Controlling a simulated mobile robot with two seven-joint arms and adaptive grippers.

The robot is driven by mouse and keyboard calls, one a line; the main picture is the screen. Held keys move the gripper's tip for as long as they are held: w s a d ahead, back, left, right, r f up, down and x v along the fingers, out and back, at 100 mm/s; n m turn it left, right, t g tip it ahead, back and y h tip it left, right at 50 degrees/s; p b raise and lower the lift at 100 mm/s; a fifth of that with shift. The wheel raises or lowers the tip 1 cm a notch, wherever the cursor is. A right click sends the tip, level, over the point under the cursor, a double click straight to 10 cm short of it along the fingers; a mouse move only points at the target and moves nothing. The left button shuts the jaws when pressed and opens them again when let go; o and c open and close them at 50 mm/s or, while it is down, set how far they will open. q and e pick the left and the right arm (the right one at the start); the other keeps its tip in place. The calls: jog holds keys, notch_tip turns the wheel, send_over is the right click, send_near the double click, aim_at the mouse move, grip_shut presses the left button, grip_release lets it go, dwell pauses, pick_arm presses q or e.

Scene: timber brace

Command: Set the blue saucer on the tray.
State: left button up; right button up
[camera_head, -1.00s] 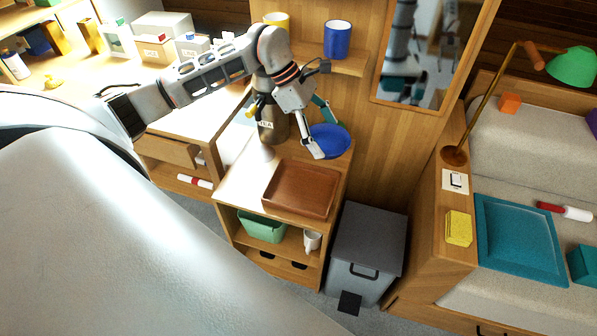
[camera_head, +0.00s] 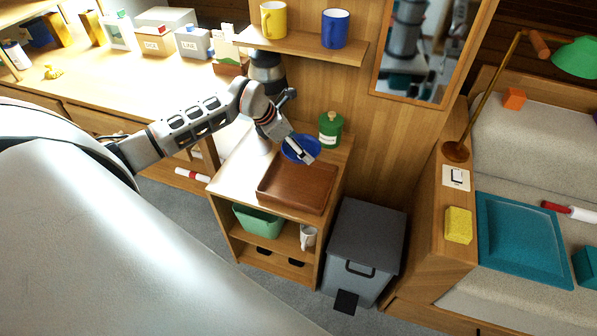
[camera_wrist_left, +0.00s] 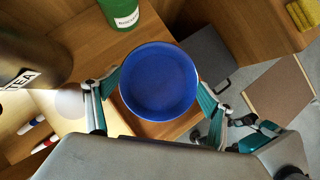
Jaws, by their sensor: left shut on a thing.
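The blue saucer (camera_head: 297,147) is held by my left gripper (camera_head: 301,150), behind the far edge of the brown tray (camera_head: 312,181) in the head view. In the left wrist view the round blue saucer (camera_wrist_left: 158,82) fills the space between the two teal-padded fingers of my left gripper (camera_wrist_left: 157,98), shut on it. The brown tray lies on top of the small wooden cabinet and looks empty. I cannot tell the height of the saucer above the cabinet top.
A green canister (camera_head: 330,130) stands close behind the saucer; it also shows in the wrist view (camera_wrist_left: 121,13). A dark tea canister (camera_wrist_left: 30,55) is at the left there. A shelf with yellow (camera_head: 273,20) and blue mugs (camera_head: 335,28) hangs above. A grey bin (camera_head: 365,250) stands right.

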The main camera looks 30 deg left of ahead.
pick_arm(q)
notch_tip(320, 180, down, 7)
jog(key=shift+r, duration=0.15)
jog(key=shift+f+b, duration=0.5)
jog(key=shift+f, duration=1.9)
pick_arm(e)
jog(key=shift+s+d+f, duration=0.1)
jog(key=shift+s+f, duration=0.1)
jog(key=shift+f, duration=0.55)
pick_arm(q)
jog(key=shift+f, duration=0.15)
pick_arm(e)
jog(key=shift+f, duration=0.1)
pick_arm(q)
jog(key=o, duration=1.2)
